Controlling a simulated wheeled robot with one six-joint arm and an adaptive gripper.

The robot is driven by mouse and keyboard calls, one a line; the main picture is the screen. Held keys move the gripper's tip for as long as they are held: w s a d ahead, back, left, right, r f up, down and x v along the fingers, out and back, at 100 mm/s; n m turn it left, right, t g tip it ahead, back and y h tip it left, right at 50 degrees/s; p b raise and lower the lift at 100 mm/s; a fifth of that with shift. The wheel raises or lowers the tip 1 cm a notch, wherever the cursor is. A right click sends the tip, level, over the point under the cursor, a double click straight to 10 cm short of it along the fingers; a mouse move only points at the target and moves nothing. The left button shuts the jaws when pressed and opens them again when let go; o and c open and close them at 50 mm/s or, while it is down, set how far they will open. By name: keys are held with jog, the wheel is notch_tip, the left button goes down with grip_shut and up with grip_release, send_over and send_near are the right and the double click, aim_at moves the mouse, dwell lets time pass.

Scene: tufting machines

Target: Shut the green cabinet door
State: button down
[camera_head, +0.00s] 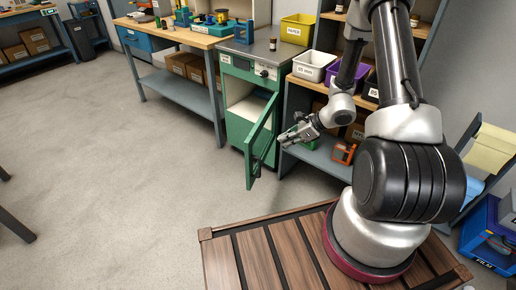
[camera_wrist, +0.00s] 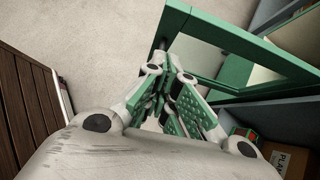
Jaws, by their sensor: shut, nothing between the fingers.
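The green cabinet (camera_head: 238,124) stands between a workbench and a shelf unit in the head view. Its green-framed door (camera_head: 262,140) is hinged on the right side and stands open, swung out toward me. The cabinet's inside shows a shelf. My gripper (camera_head: 284,138) is shut and empty, just right of the open door, on its outer side. In the wrist view the door (camera_wrist: 215,38) has a green frame around a glass-like panel, and my gripper (camera_wrist: 167,78) points at its near edge. I cannot tell whether the fingers touch the door.
A workbench (camera_head: 172,36) stands to the left. The grey floor (camera_head: 110,150) left of the door is clear.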

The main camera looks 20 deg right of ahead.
send_near(250, 151)
notch_tip(250, 151, down, 4)
jog(key=a, duration=0.1)
jog(key=shift+w+a, duration=0.75)
jog(key=shift+w, duration=0.2)
jog(key=shift+a, duration=0.1)
